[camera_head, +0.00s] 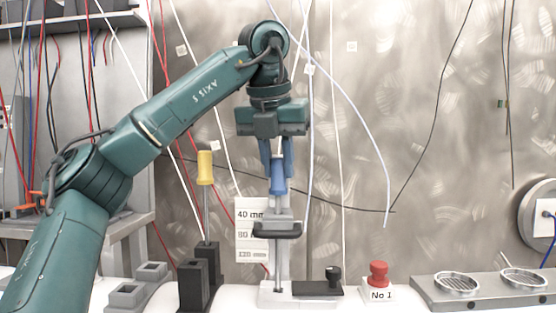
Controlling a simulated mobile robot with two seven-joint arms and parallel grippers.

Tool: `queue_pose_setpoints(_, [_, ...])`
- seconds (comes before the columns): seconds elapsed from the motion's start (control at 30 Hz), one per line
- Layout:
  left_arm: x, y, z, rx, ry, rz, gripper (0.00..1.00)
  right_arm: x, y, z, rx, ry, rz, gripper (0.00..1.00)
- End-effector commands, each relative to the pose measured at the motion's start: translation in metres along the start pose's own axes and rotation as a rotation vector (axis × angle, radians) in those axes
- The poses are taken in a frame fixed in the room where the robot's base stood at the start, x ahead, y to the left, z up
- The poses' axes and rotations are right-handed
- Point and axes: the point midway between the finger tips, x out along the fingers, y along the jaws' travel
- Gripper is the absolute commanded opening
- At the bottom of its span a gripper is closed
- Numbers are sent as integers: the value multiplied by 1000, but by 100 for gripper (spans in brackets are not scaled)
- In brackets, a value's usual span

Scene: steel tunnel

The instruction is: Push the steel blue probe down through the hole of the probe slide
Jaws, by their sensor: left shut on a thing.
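The steel blue probe (278,184) stands upright in the middle of the head view, its blue handle above a grey collar. My left gripper (277,166) points straight down and is shut on the top of the handle. The probe slide (279,229) has a dark bracket below the handle and a thin upright rod down to a white base. The hole is hidden, and I cannot tell how deep the probe sits in it. My right gripper is out of view.
A yellow-handled tool (205,168) stands in a black holder (195,278) just left of the slide. A red knob (378,273) on a block marked No 1 stands to the right, then a steel plate (440,292) with round grids. Cables hang behind.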

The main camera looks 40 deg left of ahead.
Motion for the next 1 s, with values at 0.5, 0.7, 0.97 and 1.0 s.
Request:
queue_pose_setpoints(0.5, [26, 0, -11, -1, 0, -1, 0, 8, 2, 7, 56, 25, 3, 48])
queue_pose_setpoints(0.7, [27, 0, -11, -1, 0, -1, 0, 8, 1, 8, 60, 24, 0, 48])
queue_pose_setpoints(0.97, [27, 0, -11, 0, 0, -1, 23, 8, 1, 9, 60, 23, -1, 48])
queue_pose_setpoints(1.0, [27, 0, -11, 0, 0, -1, 26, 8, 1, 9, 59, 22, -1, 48])
